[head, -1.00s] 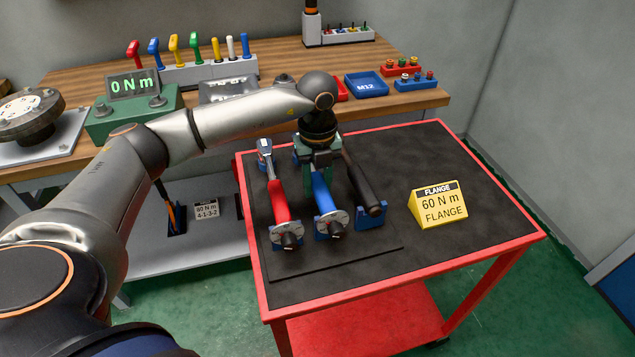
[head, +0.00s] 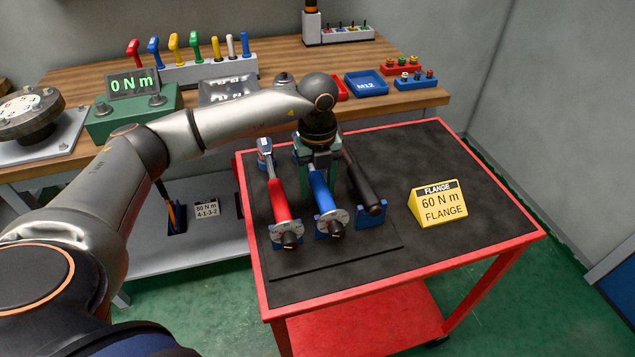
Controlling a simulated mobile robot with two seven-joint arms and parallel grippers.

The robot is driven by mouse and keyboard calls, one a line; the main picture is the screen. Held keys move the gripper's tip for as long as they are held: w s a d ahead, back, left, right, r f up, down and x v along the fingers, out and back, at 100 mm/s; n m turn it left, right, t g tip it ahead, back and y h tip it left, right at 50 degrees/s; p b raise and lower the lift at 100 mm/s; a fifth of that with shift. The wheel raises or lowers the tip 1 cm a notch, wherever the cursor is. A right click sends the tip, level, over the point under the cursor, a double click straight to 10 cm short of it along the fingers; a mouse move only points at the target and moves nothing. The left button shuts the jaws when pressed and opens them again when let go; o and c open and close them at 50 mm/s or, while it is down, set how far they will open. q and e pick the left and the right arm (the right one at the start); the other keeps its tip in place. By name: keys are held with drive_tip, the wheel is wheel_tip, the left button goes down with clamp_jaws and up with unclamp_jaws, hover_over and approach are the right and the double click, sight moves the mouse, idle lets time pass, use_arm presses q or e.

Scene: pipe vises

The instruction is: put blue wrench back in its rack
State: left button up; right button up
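The blue wrench (head: 321,193) lies on the black top of the red cart, between a red wrench (head: 277,197) and a black-handled wrench (head: 359,184). Its round dial end rests at a blue holder (head: 321,234) of the rack at the front. My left gripper (head: 319,183) points down over the blue wrench, with its green fingers around the handle's far part. The gripper body hides the wrench's far end. I cannot tell whether the fingers press on the handle or stand apart from it. My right gripper is out of view.
A yellow sign (head: 438,206) reading "FLANGE 60 N m" stands right of the wrenches. The cart top (head: 425,150) is clear behind it. The wooden bench (head: 75,80) at the back holds a green tester (head: 133,112) reading 0 N m, colored tools and a blue tray (head: 366,85).

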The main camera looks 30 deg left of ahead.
use_arm(q)
drive_tip(key=shift+o, duration=0.8)
drive_tip(key=shift+r, duration=0.1)
wheel_tip(320, 180, up, 12)
drive_tip(key=shift+r, duration=0.25)
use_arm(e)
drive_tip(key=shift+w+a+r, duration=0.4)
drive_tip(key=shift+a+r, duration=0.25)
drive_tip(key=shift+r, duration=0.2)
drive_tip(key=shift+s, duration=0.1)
